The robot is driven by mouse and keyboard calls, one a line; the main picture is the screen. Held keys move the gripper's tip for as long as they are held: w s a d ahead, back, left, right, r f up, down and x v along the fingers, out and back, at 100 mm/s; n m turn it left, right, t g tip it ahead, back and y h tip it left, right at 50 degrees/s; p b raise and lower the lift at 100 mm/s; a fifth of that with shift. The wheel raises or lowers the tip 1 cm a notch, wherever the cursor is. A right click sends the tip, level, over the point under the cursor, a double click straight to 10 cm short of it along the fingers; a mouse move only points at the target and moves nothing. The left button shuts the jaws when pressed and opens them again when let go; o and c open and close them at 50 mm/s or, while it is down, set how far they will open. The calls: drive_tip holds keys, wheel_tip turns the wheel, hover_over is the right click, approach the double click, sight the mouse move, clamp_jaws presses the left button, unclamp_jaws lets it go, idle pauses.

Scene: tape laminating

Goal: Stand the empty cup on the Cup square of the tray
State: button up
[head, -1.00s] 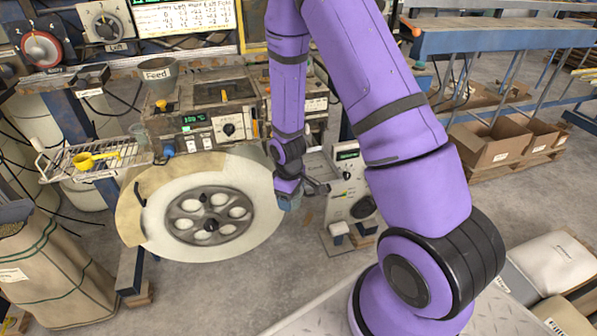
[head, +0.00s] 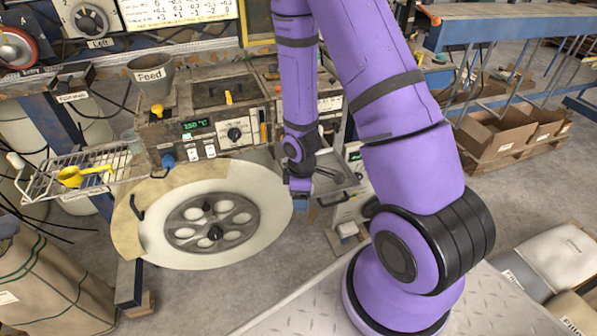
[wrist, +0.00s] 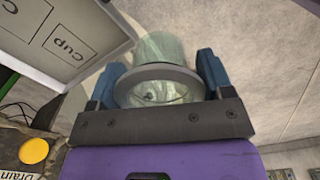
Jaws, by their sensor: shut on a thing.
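My gripper (head: 301,192) hangs at the end of the purple arm, in front of the machine and at the left edge of a grey metal tray (head: 345,182). In the wrist view my gripper (wrist: 158,88) is shut on a clear, greenish cup (wrist: 160,52), with a blue finger on each side. A grey rim of the cup faces the camera. The tray also shows at the upper left of the wrist view (wrist: 100,22), with the outlined Cup square (wrist: 68,45) bare. The cup is beside the tray in that view, over floor. In the head view the gripper mostly hides the cup.
A large pale reel (head: 150,235) stands left of the gripper. A wire rack (head: 60,180) holds a yellow scoop (head: 82,174). A yellow button (wrist: 34,151) sits low left in the wrist view.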

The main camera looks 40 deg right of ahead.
drive_tip(key=w+d, duration=0.2)
drive_tip(key=w, duration=0.1)
drive_tip(key=w+d+f, duration=0.1)
drive_tip(key=w+d, duration=0.2)
drive_tip(key=w, duration=0.1)
drive_tip(key=w+d, duration=0.3)
drive_tip(key=w, duration=0.1)
drive_tip(key=shift+w+d+f, duration=0.1)
drive_tip(key=shift+d+f, duration=0.05)
drive_tip(key=shift+d, duration=0.1)
drive_tip(key=shift+w+d+f, duration=0.1)
drive_tip(key=shift+w+f, duration=0.05)
drive_tip(key=shift+f, duration=1.6)
drive_tip(key=shift+f, duration=0.1)
drive_tip(key=o, duration=0.6)
drive_tip(key=shift+o, duration=0.3)
